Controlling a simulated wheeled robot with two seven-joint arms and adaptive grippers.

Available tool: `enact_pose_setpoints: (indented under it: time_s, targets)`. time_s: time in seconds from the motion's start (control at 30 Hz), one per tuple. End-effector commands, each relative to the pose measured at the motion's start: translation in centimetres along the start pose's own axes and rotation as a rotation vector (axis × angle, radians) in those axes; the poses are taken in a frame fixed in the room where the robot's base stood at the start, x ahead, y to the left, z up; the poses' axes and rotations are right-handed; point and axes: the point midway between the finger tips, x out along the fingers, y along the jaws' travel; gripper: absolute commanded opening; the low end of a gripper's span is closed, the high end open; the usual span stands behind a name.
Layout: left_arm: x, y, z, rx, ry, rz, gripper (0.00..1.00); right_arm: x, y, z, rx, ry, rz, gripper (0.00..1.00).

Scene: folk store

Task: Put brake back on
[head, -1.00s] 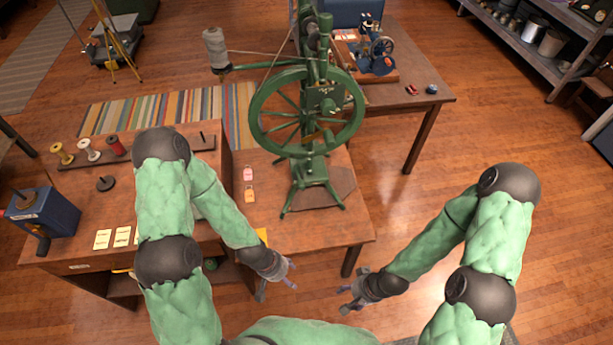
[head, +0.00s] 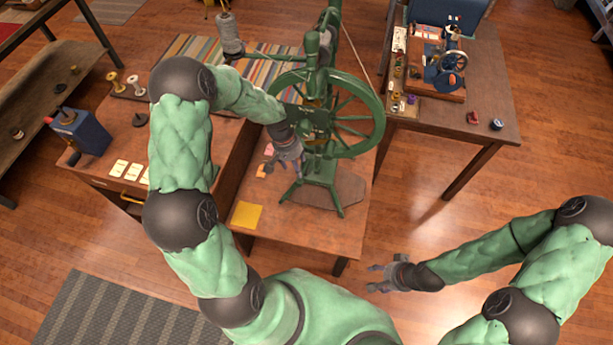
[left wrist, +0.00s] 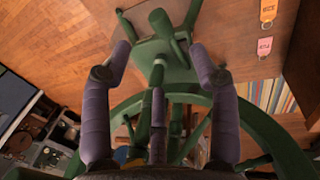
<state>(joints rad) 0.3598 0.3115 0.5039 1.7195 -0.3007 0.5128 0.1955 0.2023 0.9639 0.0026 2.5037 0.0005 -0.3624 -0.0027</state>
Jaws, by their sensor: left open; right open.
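A green spinning wheel (head: 345,115) stands upright on the wooden table, with a round spoked wheel and a splayed foot. I cannot tell which part is the brake. My left gripper (head: 292,170) is beside the near left of the wheel, above the foot. In the left wrist view, my left gripper (left wrist: 160,62) is open, its purple fingers apart, with a green post of the spinning wheel (left wrist: 158,100) showing between them; contact cannot be told. My right gripper (head: 376,278) is open and empty, low over the floor right of the table's near edge.
A pink tag (head: 268,150) and an orange tag (head: 262,170) lie left of the wheel's foot. A yellow sheet (head: 247,215) lies near the table's front. A blue box (head: 85,132) stands far left. A second table (head: 465,120) is behind right.

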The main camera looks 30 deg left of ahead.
Motion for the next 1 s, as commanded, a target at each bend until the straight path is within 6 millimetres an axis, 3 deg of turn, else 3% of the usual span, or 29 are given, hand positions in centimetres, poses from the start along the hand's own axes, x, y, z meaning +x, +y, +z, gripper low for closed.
enact_pose_setpoints:
  time_s: [0.3,0.5,0.97,1.0]
  targets:
    - [5.8,0.0,0.1,0.002,-0.003,0.001,0.60,0.9,0.3,-0.1,0.000,0.000,0.000,0.57]
    - [8.4,0.0,0.0,0.001,-0.001,0.001,0.60,1.2,0.4,-0.1,0.000,0.001,0.000,0.57]
    - [9.6,0.1,0.0,0.001,0.002,0.001,0.60,1.3,0.5,-0.1,0.000,0.001,0.000,0.57]
    - [9.6,0.1,0.0,0.001,0.002,0.001,0.55,1.3,0.5,-0.1,0.000,0.001,0.000,0.57]
